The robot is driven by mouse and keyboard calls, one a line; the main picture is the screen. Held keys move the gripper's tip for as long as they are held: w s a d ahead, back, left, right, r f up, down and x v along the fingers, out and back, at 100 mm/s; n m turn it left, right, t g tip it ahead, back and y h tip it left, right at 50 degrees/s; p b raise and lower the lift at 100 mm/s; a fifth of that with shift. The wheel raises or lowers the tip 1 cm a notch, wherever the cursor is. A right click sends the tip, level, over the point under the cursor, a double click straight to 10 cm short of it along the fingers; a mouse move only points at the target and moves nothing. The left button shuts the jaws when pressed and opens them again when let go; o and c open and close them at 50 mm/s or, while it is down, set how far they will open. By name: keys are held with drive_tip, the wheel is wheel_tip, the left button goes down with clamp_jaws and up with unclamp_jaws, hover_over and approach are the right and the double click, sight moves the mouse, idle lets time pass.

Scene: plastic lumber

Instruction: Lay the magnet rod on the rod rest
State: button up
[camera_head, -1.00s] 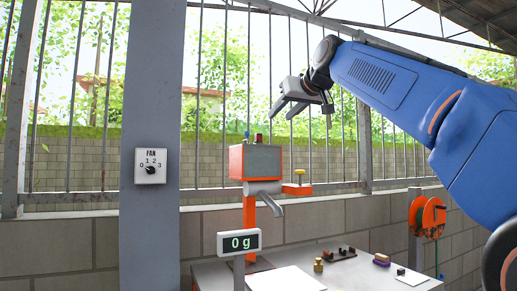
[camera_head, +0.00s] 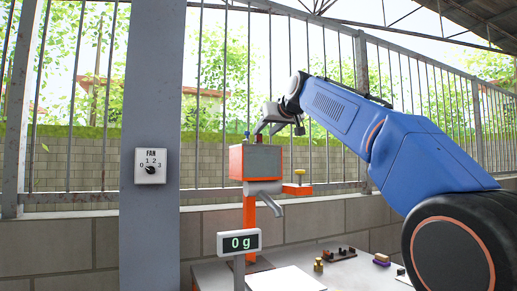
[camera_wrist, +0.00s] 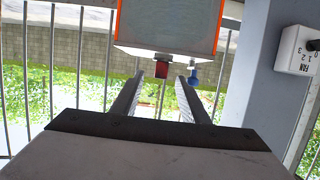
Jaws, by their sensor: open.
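My gripper (camera_head: 265,132) is open and empty, its fingers pointing down just above the top of the grey box with orange edges (camera_head: 262,161). In the wrist view, the same box (camera_wrist: 168,30) appears at the top. A red-capped peg (camera_wrist: 161,69) stands on it, near and between the fingertips (camera_wrist: 160,78). A blue-capped peg (camera_wrist: 194,75) is beside the right fingertip. I cannot tell whether either peg is the magnet rod. A dark bar with short upright pieces (camera_head: 339,255) lies on the table; it may be the rod rest, but it is too small to tell.
The table (camera_head: 225,275) holds a display reading 0 g (camera_head: 239,242), a white sheet (camera_head: 285,280), a small brass piece (camera_head: 318,265) and a purple-and-tan block (camera_head: 381,260). A grey post with a fan dial (camera_head: 150,166) stands left. Railing bars run behind the box.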

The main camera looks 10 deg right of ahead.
sight(260, 136)
drive_tip(key=x, duration=0.4)
drive_tip(key=shift+w+a+f, duration=0.2)
drive_tip(key=shift+f, duration=0.15)
clamp_jaws()
drive_tip(key=shift+r, duration=0.1)
